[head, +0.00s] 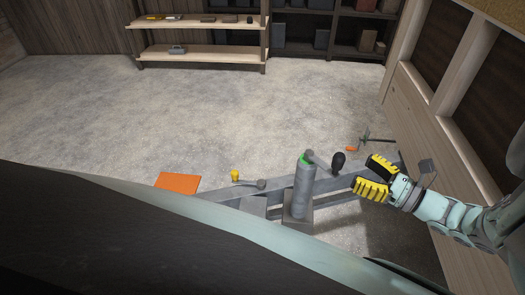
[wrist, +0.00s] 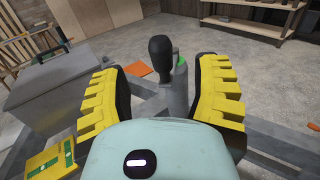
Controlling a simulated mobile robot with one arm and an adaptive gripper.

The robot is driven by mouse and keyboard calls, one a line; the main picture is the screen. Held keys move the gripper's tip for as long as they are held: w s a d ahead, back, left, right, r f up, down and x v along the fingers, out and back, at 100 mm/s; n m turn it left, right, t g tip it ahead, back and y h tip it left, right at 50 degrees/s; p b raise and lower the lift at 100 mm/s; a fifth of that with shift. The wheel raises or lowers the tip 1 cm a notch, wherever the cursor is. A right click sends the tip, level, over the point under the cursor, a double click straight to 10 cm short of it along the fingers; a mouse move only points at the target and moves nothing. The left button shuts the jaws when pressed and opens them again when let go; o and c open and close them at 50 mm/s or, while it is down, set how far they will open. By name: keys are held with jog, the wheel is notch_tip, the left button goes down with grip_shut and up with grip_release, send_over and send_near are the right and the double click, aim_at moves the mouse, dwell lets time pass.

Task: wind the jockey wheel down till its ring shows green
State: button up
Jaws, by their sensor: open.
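The jockey wheel's grey upright tube (head: 299,190) stands on the trailer's drawbar in the head view. A green ring (head: 303,159) shows near its top. A crank arm reaches right from the top to a black knob handle (head: 338,161). My gripper (head: 376,178) is open and empty, just right of the handle, its yellow-padded fingers pointing left. In the wrist view the black handle (wrist: 162,54) stands upright beyond and between the open fingers, apart from both. The tube (wrist: 178,92) and a piece of the green ring (wrist: 181,60) show behind it. The wheel itself is hidden.
An orange plate (head: 178,182) and a small yellow object (head: 235,175) lie left of the tube. A wooden wall (head: 440,140) runs close on the right. Shelves (head: 200,52) stand at the back, with clear floor before them. A grey box (wrist: 75,85) shows left in the wrist view.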

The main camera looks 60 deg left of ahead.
aim_at(339, 159)
jog(key=x, duration=0.7)
jog(key=shift+a+f+p, duration=0.1)
jog(key=shift+p, duration=0.2)
jog(key=shift+o, duration=0.2)
grip_shut()
